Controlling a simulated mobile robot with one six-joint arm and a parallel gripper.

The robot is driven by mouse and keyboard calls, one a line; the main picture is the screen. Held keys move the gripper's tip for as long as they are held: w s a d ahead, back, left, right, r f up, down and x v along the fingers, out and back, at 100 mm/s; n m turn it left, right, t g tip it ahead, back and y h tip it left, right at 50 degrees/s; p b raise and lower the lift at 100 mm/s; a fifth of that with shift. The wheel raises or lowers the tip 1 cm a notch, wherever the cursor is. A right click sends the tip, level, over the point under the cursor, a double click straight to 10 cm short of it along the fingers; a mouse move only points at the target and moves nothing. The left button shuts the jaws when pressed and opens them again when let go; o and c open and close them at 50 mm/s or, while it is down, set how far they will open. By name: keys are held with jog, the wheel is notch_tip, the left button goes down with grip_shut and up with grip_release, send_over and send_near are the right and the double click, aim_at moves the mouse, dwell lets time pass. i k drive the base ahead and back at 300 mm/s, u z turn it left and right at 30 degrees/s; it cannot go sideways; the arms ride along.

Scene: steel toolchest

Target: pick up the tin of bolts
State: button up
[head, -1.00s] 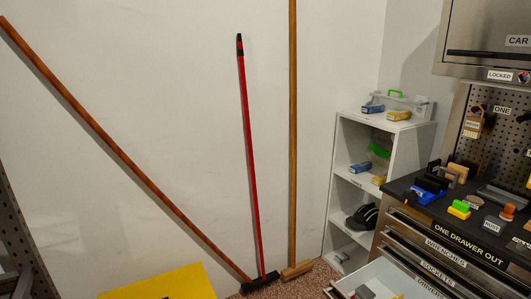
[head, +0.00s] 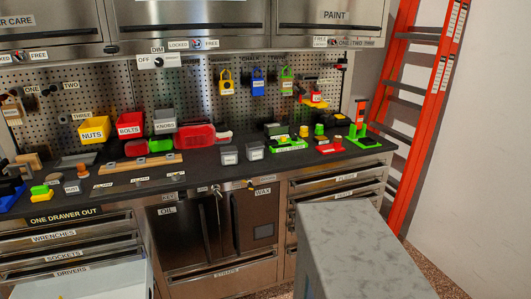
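Two small grey tins stand side by side on the dark worktop, the left tin (head: 229,155) and the right tin (head: 254,151). Each has a pale label on its front, too small to read, so I cannot tell which holds bolts. A red bin marked BOLTS (head: 130,130) hangs on the pegboard behind, between a yellow NUTS bin (head: 94,134) and a grey KNOBS bin (head: 164,127). My gripper is not in view.
A grey mottled block (head: 355,250) fills the lower right foreground, before the chest. A pulled-out drawer (head: 110,283) juts out at lower left. Red cases (head: 180,138) and a green-based item (head: 288,146) flank the tins. An orange ladder (head: 418,95) stands at right.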

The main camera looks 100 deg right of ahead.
aim_at(254, 150)
jog(key=u, duration=0.5)
jog(key=k, duration=0.25)
jog(key=z, duration=2.6)
jog(key=k, duration=0.25)
jog(key=z, duration=2.25)
